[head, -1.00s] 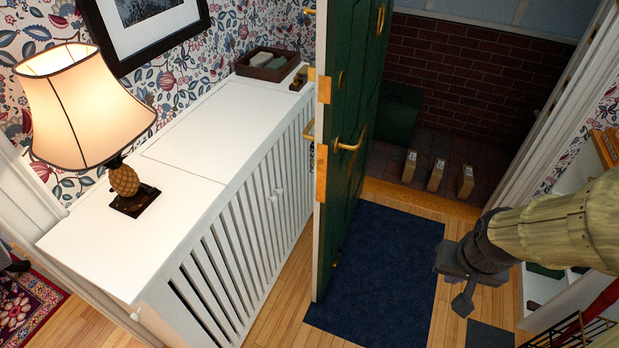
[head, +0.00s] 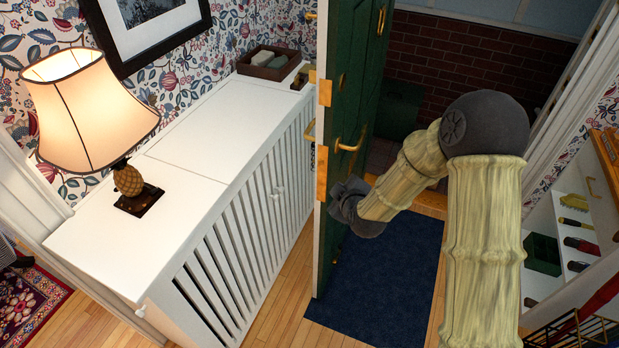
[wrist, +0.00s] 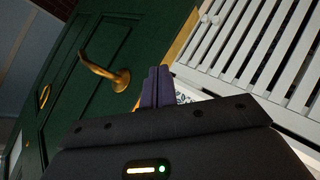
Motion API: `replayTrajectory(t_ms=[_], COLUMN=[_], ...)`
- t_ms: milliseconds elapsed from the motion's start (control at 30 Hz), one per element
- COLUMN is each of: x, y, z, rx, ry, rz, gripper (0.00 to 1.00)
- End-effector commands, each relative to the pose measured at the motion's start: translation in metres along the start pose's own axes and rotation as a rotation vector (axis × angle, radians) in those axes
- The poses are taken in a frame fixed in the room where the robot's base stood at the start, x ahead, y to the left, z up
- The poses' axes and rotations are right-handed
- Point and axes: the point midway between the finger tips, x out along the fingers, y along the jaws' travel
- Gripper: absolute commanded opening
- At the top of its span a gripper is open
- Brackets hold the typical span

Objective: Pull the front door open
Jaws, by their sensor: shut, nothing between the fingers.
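The green front door (head: 352,110) stands swung well inward, its edge close to the white slatted cabinet. Its brass lever handle (head: 352,142) is on the face toward the doorway; it also shows in the wrist view (wrist: 105,72). My gripper (head: 345,200) is by that face of the door, near its free edge and below the handle. In the wrist view my gripper's fingers (wrist: 158,86) are together and empty, to the right of the handle and apart from it. Whether the gripper touches the door cannot be told.
The white slatted cabinet (head: 215,130) stands left of the door, carrying a lit lamp (head: 90,110) and a tray (head: 268,66). A blue mat (head: 385,285) lies before the doorway. A shelf with brushes (head: 560,235) stands at right. A brick wall (head: 455,60) is beyond.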

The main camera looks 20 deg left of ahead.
Motion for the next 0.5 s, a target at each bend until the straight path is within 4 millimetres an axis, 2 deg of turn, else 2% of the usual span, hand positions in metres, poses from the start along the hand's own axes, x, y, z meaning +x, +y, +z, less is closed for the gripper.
replayTrajectory(t_ms=[33,100,200,333,500], x=[0.012,0.026,0.04,0.05,0.051], y=[-0.012,-0.023,-0.04,-0.063,-0.09], z=[-0.013,-0.03,-0.049,-0.067,-0.073], rx=[-0.054,-0.137,-0.247,-0.376,-0.523], ry=[0.039,0.085,0.125,0.129,0.05], rz=[0.026,0.089,0.187,0.326,0.494], gripper=[0.0,0.0,0.0,0.0,0.0])
